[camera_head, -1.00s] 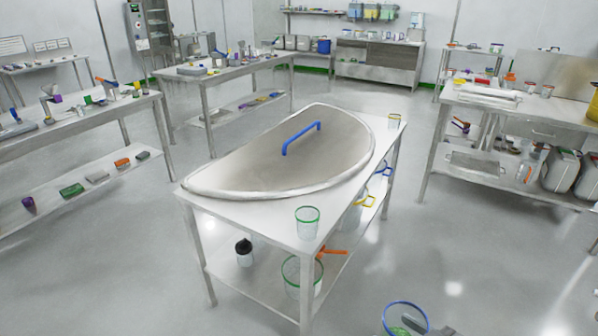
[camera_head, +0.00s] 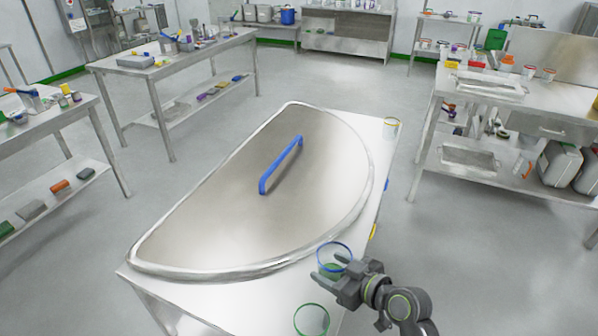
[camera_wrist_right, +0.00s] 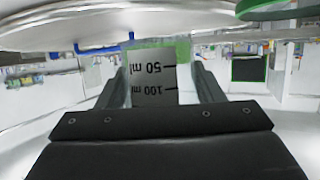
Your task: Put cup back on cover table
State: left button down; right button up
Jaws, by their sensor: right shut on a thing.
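A clear cup with a blue rim (camera_head: 335,257) is held in my right gripper (camera_head: 328,276), above the near right part of the cover table (camera_head: 225,298). In the right wrist view the cup (camera_wrist_right: 154,80), with its 50 ml and 100 ml marks, sits between the two fingers of the gripper (camera_wrist_right: 157,88). I cannot tell whether the cup's base touches the table. The large half-round metal cover (camera_head: 215,195) with a blue handle (camera_head: 280,165) lies on the table. My left gripper is not in view.
A green-rimmed cup (camera_head: 311,320) stands on the table close in front of the held cup. A strip of bare tabletop runs between the cover's edge and the green-rimmed cup.

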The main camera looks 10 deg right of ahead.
jog(key=shift+w+a+r, duration=0.15)
jog(key=shift+w+a, duration=0.25)
jog(key=shift+a, duration=0.15)
jog(key=shift+s+f, duration=0.1)
jog(key=shift+f, duration=0.1)
notch_tip(320, 180, down, 6)
jog(key=shift+r, duration=0.2)
jog(key=shift+f, duration=2.1)
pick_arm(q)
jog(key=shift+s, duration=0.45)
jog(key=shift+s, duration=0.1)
